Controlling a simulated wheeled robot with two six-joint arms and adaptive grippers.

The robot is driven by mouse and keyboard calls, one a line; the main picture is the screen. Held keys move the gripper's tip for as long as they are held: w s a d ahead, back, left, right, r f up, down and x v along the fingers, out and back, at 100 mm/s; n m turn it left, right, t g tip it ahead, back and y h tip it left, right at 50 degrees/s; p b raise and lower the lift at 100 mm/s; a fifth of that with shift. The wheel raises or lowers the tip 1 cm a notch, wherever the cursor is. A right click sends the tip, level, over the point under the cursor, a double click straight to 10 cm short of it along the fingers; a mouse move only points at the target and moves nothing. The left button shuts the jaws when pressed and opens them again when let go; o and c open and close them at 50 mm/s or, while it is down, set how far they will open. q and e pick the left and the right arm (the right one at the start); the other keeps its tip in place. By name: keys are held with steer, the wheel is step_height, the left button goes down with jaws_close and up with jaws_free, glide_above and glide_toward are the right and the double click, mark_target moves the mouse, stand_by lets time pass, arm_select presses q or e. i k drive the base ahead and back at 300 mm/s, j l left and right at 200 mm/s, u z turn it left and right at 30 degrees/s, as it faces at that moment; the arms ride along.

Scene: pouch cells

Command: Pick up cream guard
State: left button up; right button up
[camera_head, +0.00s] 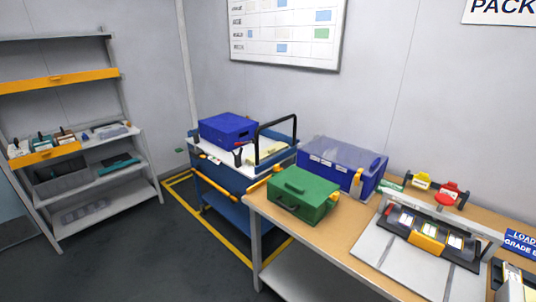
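No piece here is clearly recognisable as the cream guard. A pale cream flat piece (268,150) lies on top of the blue cart (228,181), partly behind the cart's black handle, and may be it. A pale bar (432,208) also spans the black fixture (407,221) on the wooden table at right. Neither of my grippers is in view, and nothing is seen being held.
A green case (304,193) and a blue lidded bin (343,164) stand on the wooden table (339,236). A blue box (228,127) sits on the cart. A grey shelf (104,209) with trays stands left. Dark floor (172,252) is open between.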

mark_target(250, 160)
steer(key=i+j+z, duration=0.1)
steer(key=z, duration=0.4)
steer(key=i+j+z, duration=0.15)
steer(key=j, duration=0.2)
steer(key=i+j+z, duration=0.15)
steer(key=j, duration=0.2)
steer(key=i+j+z, duration=0.15)
steer(key=j, duration=0.2)
steer(key=i+j+z, duration=0.15)
steer(key=j, duration=0.25)
steer(key=i+j+z, duration=0.15)
steer(key=j, duration=0.2)
steer(key=j+z, duration=0.15)
steer(key=j, duration=0.25)
steer(key=i, duration=0.05)
